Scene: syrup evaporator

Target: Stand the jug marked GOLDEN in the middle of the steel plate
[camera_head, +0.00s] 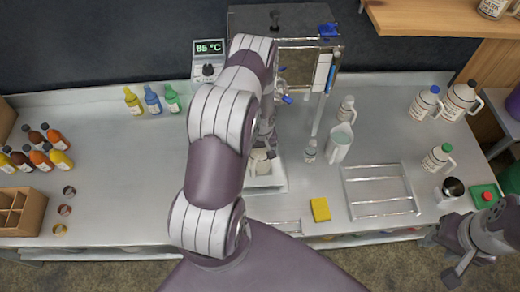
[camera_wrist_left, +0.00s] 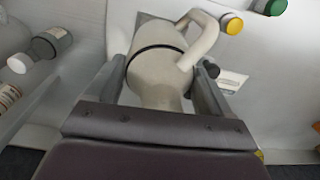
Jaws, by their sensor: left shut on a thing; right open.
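My left gripper (camera_head: 264,150) is shut on a cream jug (camera_head: 260,163) with a looped handle. In the left wrist view the jug (camera_wrist_left: 156,72) sits between the two fingers (camera_wrist_left: 160,88) and has a dark band around it. No mark is readable on it. In the head view the jug is over a pale square plate (camera_head: 268,185), partly hidden by my arm; I cannot tell whether they touch. My right gripper (camera_head: 442,258) is open and empty at the lower right, past the table's front edge.
The evaporator (camera_head: 290,65) stands behind. A white pitcher (camera_head: 339,143) and a small bottle (camera_head: 310,151) stand right of the plate. A yellow sponge (camera_head: 320,209) and wire rack (camera_head: 380,190) lie in front. Capped jugs (camera_head: 438,158) stand at right.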

